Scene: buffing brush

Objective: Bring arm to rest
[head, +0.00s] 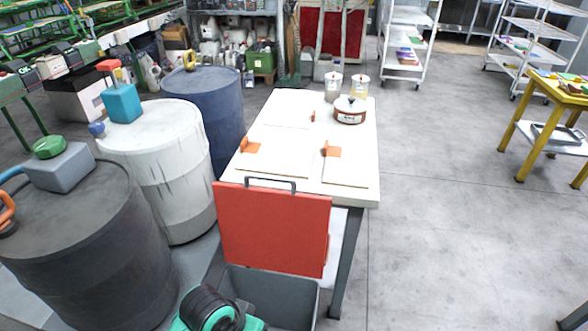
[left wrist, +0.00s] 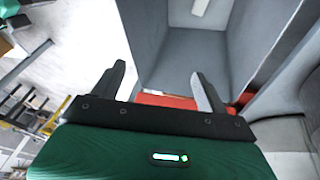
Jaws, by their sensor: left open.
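My left gripper (left wrist: 158,82) is open in the left wrist view, its two dark fingers spread apart with nothing held between them. A grey box-like container (left wrist: 190,55) with tall walls lies beyond the fingers, and a red strip (left wrist: 165,100) shows between them. In the head view a green and black part of my arm shows at the bottom edge, in front of a grey bin (head: 270,292). The gripper's fingers cannot be made out there. My right gripper is in neither view.
A red panel with a dark handle (head: 275,228) stands upright at the near end of the white table (head: 290,127). A pot (head: 349,110) and two candle-like jars stand on the table. Dark, white (head: 160,170) and blue (head: 205,105) drums stand left.

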